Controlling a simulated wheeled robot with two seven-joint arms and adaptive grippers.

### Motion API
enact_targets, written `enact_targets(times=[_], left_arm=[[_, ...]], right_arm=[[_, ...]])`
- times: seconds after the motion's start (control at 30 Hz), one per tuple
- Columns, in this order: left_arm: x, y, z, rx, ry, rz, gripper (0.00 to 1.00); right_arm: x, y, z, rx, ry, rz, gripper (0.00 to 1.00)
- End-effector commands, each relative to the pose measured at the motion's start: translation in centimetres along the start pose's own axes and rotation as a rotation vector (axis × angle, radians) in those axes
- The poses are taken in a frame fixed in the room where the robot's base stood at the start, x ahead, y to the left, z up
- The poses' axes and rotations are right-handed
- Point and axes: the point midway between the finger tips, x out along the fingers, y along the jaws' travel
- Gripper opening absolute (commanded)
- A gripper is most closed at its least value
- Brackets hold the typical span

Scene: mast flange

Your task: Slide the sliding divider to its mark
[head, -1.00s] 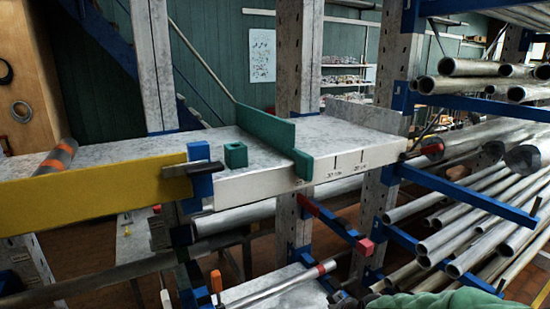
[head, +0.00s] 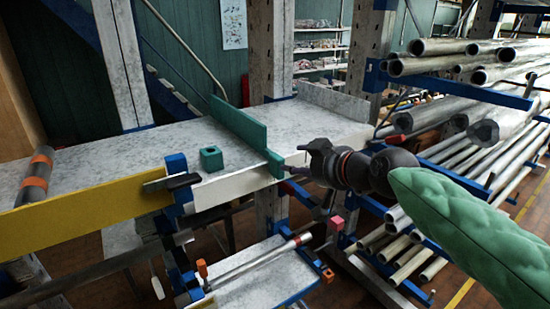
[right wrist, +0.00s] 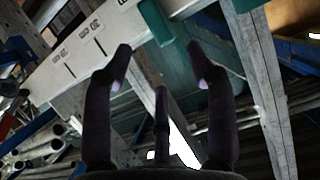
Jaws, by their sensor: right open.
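The sliding divider (head: 240,128) is a teal upright panel across the grey shelf, with a teal front block (head: 275,163) over the front edge. In the right wrist view the teal front block (right wrist: 157,22) shows at the top, beyond the fingertips. The white front strip (head: 235,184) shows black mark lines and small labels in the right wrist view (right wrist: 85,50). My right gripper (head: 298,160) is open and empty, just right of the front block, in front of the strip. Its fingers (right wrist: 160,66) appear apart from the divider. My left gripper is not in view.
A small teal block (head: 211,158) stands on the shelf left of the divider. A blue clamp (head: 178,172) sits at the yellow board (head: 80,212). Metal pipes (head: 455,65) fill the rack at the right. The shelf right of the divider looks clear.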

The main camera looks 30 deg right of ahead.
Motion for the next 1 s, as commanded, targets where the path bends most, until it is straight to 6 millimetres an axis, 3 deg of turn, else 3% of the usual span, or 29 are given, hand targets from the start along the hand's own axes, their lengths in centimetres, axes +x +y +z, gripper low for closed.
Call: enact_targets(times=[0.3, 0.5, 0.97, 1.0], left_arm=[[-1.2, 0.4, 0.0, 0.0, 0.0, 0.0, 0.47], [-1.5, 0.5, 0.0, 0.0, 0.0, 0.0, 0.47], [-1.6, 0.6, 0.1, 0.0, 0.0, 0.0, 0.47], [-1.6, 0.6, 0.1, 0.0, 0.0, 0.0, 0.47]], right_arm=[[5.7, 0.0, 0.0, 0.0, -0.004, -0.001, 0.57], [8.1, 0.0, -0.1, 0.0, -0.001, 0.0, 0.57], [9.1, 0.0, 0.0, 0.0, 0.001, 0.001, 0.57], [9.1, 0.0, 0.0, 0.0, 0.001, 0.001, 0.48]])
